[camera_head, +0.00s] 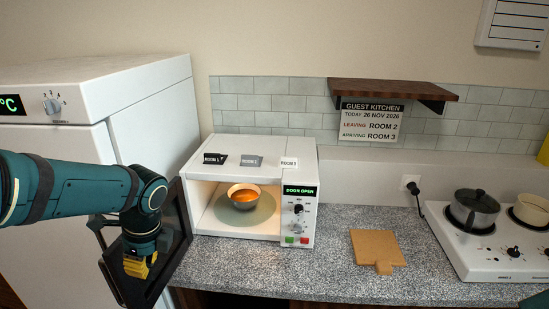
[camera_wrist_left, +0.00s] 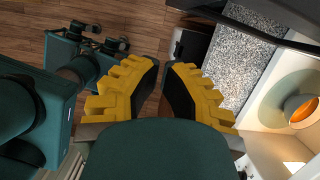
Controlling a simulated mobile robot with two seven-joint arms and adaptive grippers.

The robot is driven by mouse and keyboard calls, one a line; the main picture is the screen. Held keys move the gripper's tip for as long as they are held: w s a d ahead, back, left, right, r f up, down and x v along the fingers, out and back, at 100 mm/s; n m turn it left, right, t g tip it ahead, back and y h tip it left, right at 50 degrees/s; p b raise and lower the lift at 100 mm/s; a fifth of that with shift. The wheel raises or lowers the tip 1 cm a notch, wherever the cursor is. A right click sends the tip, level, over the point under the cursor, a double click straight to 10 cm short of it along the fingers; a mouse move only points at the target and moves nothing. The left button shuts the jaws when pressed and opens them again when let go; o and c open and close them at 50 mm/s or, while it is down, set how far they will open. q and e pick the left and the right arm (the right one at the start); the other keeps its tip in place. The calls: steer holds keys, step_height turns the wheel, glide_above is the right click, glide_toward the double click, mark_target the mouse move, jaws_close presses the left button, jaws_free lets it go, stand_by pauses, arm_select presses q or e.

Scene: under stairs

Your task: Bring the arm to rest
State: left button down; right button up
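My left arm (camera_head: 75,187) reaches in from the left in the head view. Its yellow-fingered gripper (camera_head: 142,266) points down in front of the open dark microwave door (camera_head: 177,240); whether they touch I cannot tell. In the left wrist view the gripper (camera_wrist_left: 162,68) is empty, with a narrow gap between its two dark pads and wooden floor behind. My right gripper is in neither view.
The white microwave (camera_head: 305,170) reads "DOOR OPEN"; a bowl (camera_head: 243,189) of orange food sits inside. A white fridge (camera_head: 150,90) stands left. A wooden board (camera_head: 377,246) and a hob (camera_head: 490,262) with two pots are right. The counter (camera_head: 330,255) before the microwave is clear.

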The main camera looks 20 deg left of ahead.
arm_select(q)
steer(key=w+d+f+n+t+h+b, duration=0.1)
steer(key=w+d+f+n+h+b, duration=0.15)
steer(key=d+f, duration=0.65)
steer(key=w+d+f+n+h+b, duration=0.15)
steer(key=w+d+f, duration=0.35)
steer(key=f, duration=0.6)
steer(key=s+d+f+n+t+h+b, duration=0.1)
steer(key=s+d+f+n+b, duration=0.1)
steer(key=d+f+n, duration=0.4)
steer(key=s+d+f+n+h+b, duration=0.1)
steer(key=s+d+f+n, duration=0.3)
steer(key=d+f, duration=0.6)
step_height(320, 180, down, 3)
steer(key=n+b, duration=0.1)
steer(key=n, duration=0.1)
steer(key=shift+d+n+t, duration=0.2)
steer(key=shift+n+t, duration=0.1)
steer(key=shift+t, duration=0.1)
steer(key=shift+h, duration=0.3)
